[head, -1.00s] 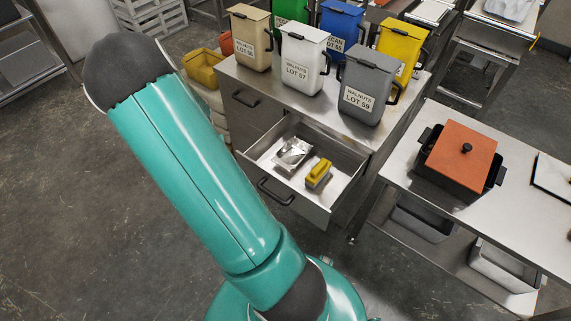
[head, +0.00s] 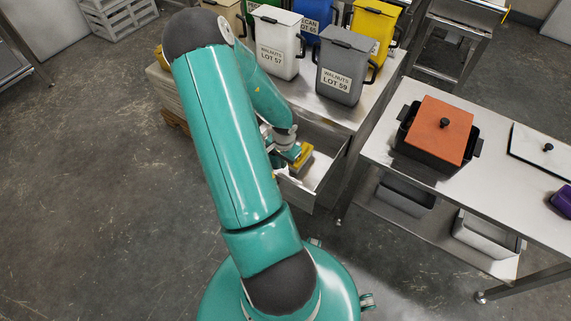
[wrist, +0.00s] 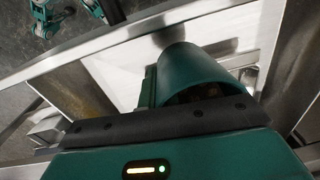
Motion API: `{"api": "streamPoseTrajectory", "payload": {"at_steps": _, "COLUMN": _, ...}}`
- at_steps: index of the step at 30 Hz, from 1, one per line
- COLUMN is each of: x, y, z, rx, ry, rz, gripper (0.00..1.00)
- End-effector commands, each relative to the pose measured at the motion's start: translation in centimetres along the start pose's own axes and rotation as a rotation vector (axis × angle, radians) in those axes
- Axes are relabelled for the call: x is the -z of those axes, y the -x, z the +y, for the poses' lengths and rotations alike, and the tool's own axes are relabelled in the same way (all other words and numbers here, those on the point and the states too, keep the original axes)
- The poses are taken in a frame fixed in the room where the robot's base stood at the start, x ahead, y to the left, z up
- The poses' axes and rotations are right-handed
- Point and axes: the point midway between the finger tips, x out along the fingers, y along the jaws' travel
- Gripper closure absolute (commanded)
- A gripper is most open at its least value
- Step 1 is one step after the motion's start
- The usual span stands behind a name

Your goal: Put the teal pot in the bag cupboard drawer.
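The teal pot (wrist: 188,68) is a dark green-teal round vessel right in front of my gripper's palm in the wrist view, its dark mouth turned toward the palm. My gripper (head: 285,148) is at the open drawer (head: 298,197) of the bag cupboard in the head view. It appears shut on the pot, though the fingertips are hidden. The pale drawer floor shows around the pot in the wrist view. My arm covers the left part of the drawer in the head view. I cannot tell whether the pot touches the drawer floor.
A yellow-topped brush (head: 304,156) lies in the drawer close to my gripper. Lidded bins, including a grey one (head: 343,72) and a white one (head: 276,45), stand on the cupboard top.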

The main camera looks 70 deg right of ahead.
Motion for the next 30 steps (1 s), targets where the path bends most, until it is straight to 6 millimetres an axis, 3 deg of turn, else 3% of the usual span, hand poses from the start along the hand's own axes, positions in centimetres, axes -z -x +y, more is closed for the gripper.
{"api": "streamPoseTrajectory", "payload": {"at_steps": 3, "x": 0.1, "y": -2.0, "z": 0.2, "rx": -0.002, "ry": -0.002, "rz": 0.0, "gripper": 1.0}}
{"api": "streamPoseTrajectory", "payload": {"at_steps": 14, "x": 0.0, "y": -6.2, "z": 0.3, "rx": -0.001, "ry": -0.001, "rz": -0.001, "gripper": 1.0}}
{"api": "streamPoseTrajectory", "payload": {"at_steps": 26, "x": 0.0, "y": -6.7, "z": 0.3, "rx": 0.0, "ry": 0.001, "rz": 0.001, "gripper": 1.0}}
{"api": "streamPoseTrajectory", "payload": {"at_steps": 27, "x": 0.0, "y": -6.7, "z": 0.3, "rx": 0.0, "ry": 0.002, "rz": 0.001, "gripper": 0.9}}
{"api": "streamPoseTrajectory", "payload": {"at_steps": 30, "x": 0.0, "y": -6.7, "z": 0.3, "rx": 0.0, "ry": 0.002, "rz": 0.001, "gripper": 0.76}}
